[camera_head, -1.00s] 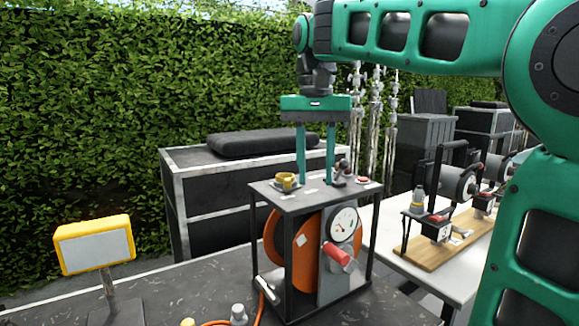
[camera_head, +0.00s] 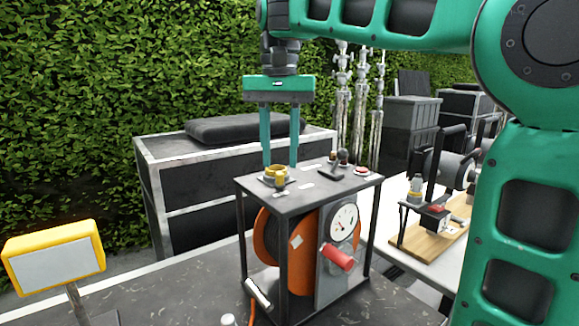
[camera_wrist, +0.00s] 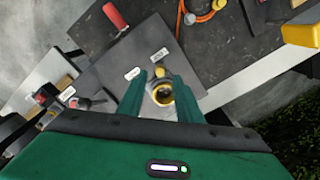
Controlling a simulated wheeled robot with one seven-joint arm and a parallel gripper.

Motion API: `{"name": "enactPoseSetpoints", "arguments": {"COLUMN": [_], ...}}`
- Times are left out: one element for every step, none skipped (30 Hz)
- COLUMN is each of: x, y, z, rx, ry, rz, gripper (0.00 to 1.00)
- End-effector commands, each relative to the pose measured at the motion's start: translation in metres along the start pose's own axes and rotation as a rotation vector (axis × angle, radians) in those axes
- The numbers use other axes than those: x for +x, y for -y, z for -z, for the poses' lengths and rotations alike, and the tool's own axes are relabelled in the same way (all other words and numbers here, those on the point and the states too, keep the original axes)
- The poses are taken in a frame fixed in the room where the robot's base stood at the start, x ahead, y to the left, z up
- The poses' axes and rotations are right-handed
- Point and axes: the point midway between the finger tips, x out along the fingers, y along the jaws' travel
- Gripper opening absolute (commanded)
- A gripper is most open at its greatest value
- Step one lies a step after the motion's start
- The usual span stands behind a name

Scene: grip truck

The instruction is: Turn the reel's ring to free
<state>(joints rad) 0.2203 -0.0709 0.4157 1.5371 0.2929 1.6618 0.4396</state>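The reel (camera_head: 270,238) is an orange drum in a black open frame with a flat grey top plate (camera_head: 312,190). The yellow ring (camera_head: 276,174) sits on a grey base at the left of that plate. My gripper (camera_head: 280,165) is open and points straight down, its two green fingers just above or around the ring. In the wrist view the ring (camera_wrist: 162,94) shows between the fingertips, with a gap on each side. I cannot tell how low the tips are. Small white labels (camera_wrist: 132,73) lie near the ring; their words are too small to read.
A yellow-framed panel (camera_head: 52,258) stands at left. A black case (camera_head: 165,170) is behind.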

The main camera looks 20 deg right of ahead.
Motion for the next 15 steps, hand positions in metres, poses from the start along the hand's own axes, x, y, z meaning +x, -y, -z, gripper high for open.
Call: {"name": "enactPoseSetpoints", "arguments": {"x": [0.005,0.004,0.005,0.006,0.007,0.008,0.009,0.009,0.011,0.011,0.012,0.013,0.014,0.015,0.016], "y": [0.006,0.005,0.005,0.005,0.005,0.005,0.005,0.005,0.005,0.005,0.004,0.004,0.003,0.002,0.002], "z": [-0.004,-0.004,-0.004,-0.004,-0.004,-0.004,-0.004,-0.004,-0.004,-0.004,-0.003,-0.003,-0.003,-0.003,-0.003], "rx": [-0.014,-0.012,-0.012,-0.013,-0.013,-0.012,-0.013,-0.012,-0.012,-0.012,-0.010,-0.010,-0.009,-0.007,-0.007], "ry": [0.000,-0.001,0.000,0.000,0.000,0.000,0.000,0.000,-0.001,-0.001,-0.001,-0.001,-0.001,-0.001,0.000], "rz": [-0.001,0.000,0.001,0.001,0.001,0.001,0.001,0.001,0.001,0.002,0.002,0.002,0.002,0.002,0.002], "gripper": [0.32,0.32,0.32,0.32,0.32,0.32,0.32,0.32,0.32,0.32,0.32,0.32,0.32,0.32,0.32]}}
